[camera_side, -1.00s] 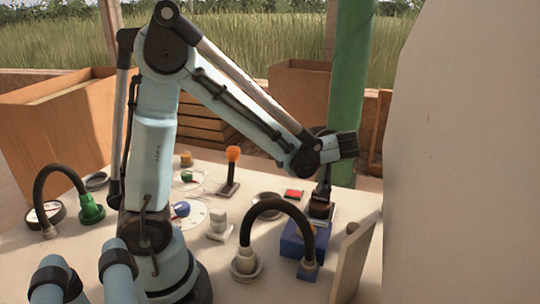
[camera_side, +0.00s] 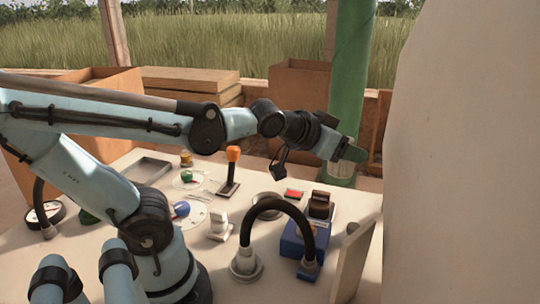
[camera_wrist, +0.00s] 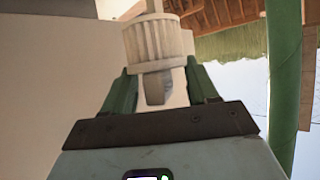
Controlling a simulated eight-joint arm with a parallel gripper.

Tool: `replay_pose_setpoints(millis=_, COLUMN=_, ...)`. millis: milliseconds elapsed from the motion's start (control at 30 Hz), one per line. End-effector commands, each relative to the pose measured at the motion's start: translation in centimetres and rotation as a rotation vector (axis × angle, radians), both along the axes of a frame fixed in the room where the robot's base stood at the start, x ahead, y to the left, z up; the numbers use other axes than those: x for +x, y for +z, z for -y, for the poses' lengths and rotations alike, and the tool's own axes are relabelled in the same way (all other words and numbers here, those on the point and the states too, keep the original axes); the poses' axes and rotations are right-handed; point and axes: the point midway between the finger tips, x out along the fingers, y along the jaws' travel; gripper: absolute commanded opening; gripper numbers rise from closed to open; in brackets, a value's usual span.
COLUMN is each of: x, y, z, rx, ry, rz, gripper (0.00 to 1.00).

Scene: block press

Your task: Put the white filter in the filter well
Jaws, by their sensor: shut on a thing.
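The white filter (camera_wrist: 157,42) is a pale ribbed cylinder with a narrow stem. It is between the two green fingers of my gripper (camera_wrist: 160,88) in the wrist view. In the side view my gripper (camera_side: 346,160) is raised in front of the green post, above the right end of the table. The pale filter (camera_side: 341,171) shows at its tip. A round dark-rimmed recess (camera_side: 268,199) lies in the table behind the black hose; I cannot tell if it is the filter well. No well shows in the wrist view.
A black arched hose (camera_side: 268,204), a blue block (camera_side: 297,241) and an upright pale panel (camera_side: 352,262) stand at the table's right front. An orange-topped lever (camera_side: 232,165), a red button (camera_side: 293,193) and a grey tray (camera_side: 148,168) are further back. A pale wall (camera_side: 455,170) fills the right.

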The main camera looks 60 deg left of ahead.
Motion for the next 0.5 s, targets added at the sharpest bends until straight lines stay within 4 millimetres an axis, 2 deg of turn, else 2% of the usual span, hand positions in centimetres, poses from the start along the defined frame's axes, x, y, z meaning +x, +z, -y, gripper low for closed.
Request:
replay_pose_setpoints(millis=233, x=-0.7, y=0.9, z=0.9, rx=0.002, ry=-0.074, rz=0.0, gripper=0.19)
replay_pose_setpoints(millis=500, x=-3.5, y=-2.4, z=1.1, rx=0.002, ry=-0.082, rz=-0.001, gripper=0.19)
